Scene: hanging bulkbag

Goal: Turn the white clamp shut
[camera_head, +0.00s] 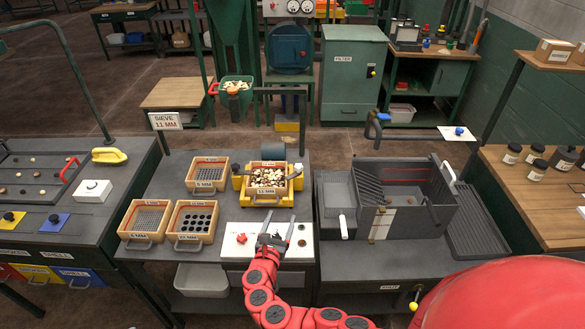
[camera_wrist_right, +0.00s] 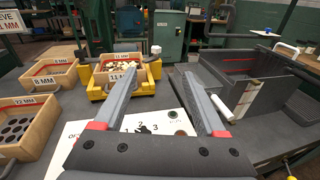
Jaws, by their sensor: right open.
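The white clamp appears as a small white knob (camera_head: 298,168) at the right side of the yellow sieve cradle (camera_head: 240,183). The knob also shows in the right wrist view (camera_wrist_right: 155,50), upright at the cradle's back right; whether it is turned shut cannot be told. A wooden 11 mm sieve (camera_head: 267,197) with pale and brown pieces sits in the cradle. My right gripper (camera_head: 279,219) is open and empty above the white numbered panel, in front of the cradle and apart from the knob. In the right wrist view its two fingers (camera_wrist_right: 162,78) are spread. My left gripper is not in view.
Several wooden sieves (camera_head: 192,222) stand left of the cradle. The white panel (camera_head: 244,241) has red and dark buttons. A dark post rises behind the cradle.

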